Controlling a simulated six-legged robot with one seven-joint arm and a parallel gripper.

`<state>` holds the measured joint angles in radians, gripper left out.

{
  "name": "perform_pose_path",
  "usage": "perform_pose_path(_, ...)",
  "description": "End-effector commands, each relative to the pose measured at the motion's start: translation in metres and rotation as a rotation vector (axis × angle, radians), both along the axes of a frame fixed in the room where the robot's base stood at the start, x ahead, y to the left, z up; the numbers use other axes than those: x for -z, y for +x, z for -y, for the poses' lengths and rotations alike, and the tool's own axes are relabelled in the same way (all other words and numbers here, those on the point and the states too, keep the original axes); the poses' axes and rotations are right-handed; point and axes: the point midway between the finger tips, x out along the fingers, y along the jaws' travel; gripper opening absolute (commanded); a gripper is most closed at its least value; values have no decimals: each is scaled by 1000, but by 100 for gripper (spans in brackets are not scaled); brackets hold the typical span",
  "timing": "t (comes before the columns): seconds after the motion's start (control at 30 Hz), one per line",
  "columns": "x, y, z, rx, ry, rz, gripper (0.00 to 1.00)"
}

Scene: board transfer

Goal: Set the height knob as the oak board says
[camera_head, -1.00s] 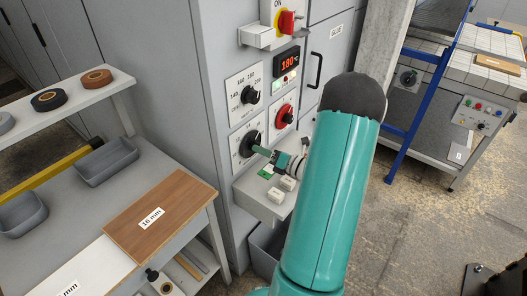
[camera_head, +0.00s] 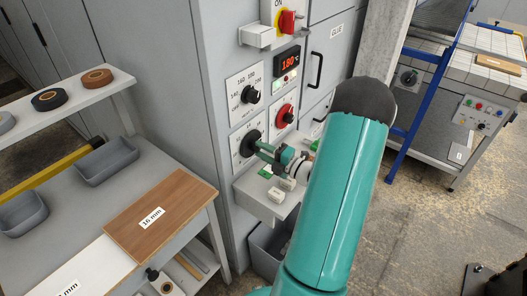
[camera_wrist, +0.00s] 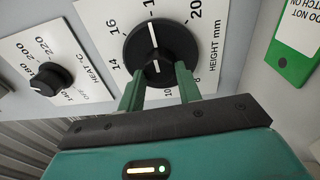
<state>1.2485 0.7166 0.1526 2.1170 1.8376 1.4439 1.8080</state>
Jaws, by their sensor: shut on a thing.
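The oak-coloured brown board (camera_head: 175,200) lies on the bench at the left in the head view and carries a "16 mm" label (camera_head: 152,217). The black height knob (camera_head: 247,144) sits low on the machine front. In the wrist view, the height knob (camera_wrist: 165,40) fills the upper middle, on a white plate marked "HEIGHT mm". White marks show on its face, the upper one pointing to the top edge, between 16 and 20. My gripper (camera_wrist: 160,75) is shut on the knob, a finger at either side of its grip; it also shows in the head view (camera_head: 262,148).
The heat knob (camera_head: 250,95) is above the height knob, with a red dial (camera_head: 285,115) beside it. A small grey shelf (camera_head: 258,195) juts out just below my gripper. A white board (camera_head: 95,265) lies beside the brown one.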

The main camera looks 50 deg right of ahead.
Motion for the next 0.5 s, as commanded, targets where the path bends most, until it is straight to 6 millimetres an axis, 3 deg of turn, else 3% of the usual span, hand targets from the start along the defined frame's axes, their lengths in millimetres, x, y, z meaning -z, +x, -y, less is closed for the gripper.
perform_pose_path(0.5,1,-1,0,2,35,-5,11)
